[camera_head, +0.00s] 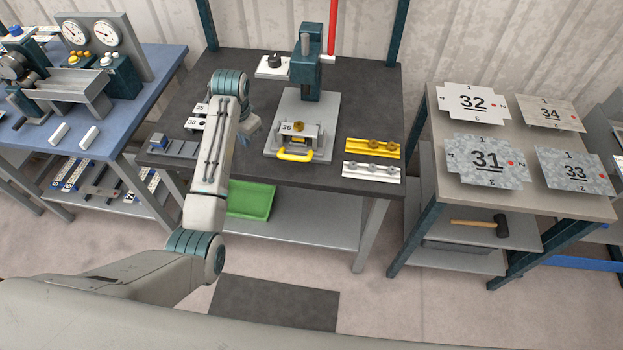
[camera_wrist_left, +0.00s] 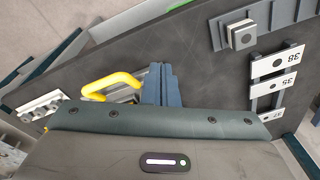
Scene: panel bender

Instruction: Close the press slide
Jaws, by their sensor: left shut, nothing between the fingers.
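The press (camera_head: 306,65) stands at the back of the dark table, with a grey base plate (camera_head: 310,105) in front of it. The slide (camera_head: 310,132), marked 36 with a brass knob on top, sits at the front end of this plate, forward of the press head. Its yellow handle (camera_head: 295,156) faces the table's front edge and also shows in the left wrist view (camera_wrist_left: 112,82). My left gripper (camera_head: 252,128) is just left of the slide, apart from the handle. In the left wrist view its blue-grey fingers (camera_wrist_left: 160,84) are shut and empty. My right gripper is not visible.
Yellow (camera_head: 373,148) and white (camera_head: 371,172) knobbed bars lie right of the slide. Numbered blocks (camera_wrist_left: 272,86) and a grey rail piece (camera_head: 175,147) lie to the left. A red lever (camera_head: 332,28) rises beside the press. A green bin (camera_head: 250,200) is on the lower shelf.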

